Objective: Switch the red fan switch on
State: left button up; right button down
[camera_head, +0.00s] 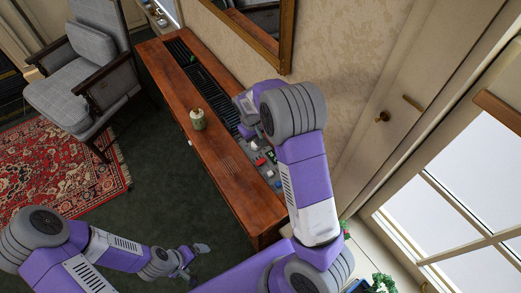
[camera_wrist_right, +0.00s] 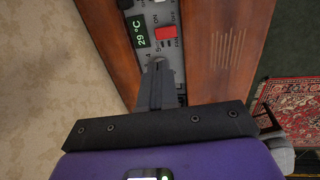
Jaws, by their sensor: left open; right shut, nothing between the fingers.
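The red fan switch (camera_wrist_right: 166,34) is a red rocker on a grey control panel (camera_wrist_right: 185,12), with an "ON" marking beside it. In the head view a small red patch on the panel (camera_head: 260,160) appears to be the same switch. My right gripper (camera_wrist_right: 160,64) is shut and empty, its fingertips over the panel just below the switch in the wrist view. A small gap shows between the tips and the switch; their height above the panel is unclear. My left gripper (camera_head: 192,253) is open and empty above the floor, away from the console.
A green display (camera_wrist_right: 138,31) reading 29 °C sits beside the switch. The panel is set in a long wooden console (camera_head: 215,160) with a dark grille (camera_head: 200,85) and a small pot (camera_head: 197,119). An armchair (camera_head: 75,85) and rug (camera_head: 60,175) lie left.

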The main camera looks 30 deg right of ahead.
aim_at(263, 160)
jog(key=f+b, duration=0.1)
jog(key=f, duration=0.3)
jog(key=d+f+b, duration=0.1)
jog(key=f, duration=0.4)
jog(key=d+f+b, duration=0.1)
jog(key=f, duration=0.3)
jog(key=shift+w+f, duration=0.15)
pick_arm(q)
notch_tip(263, 160, down, 3)
jog(key=shift+f, duration=0.15)
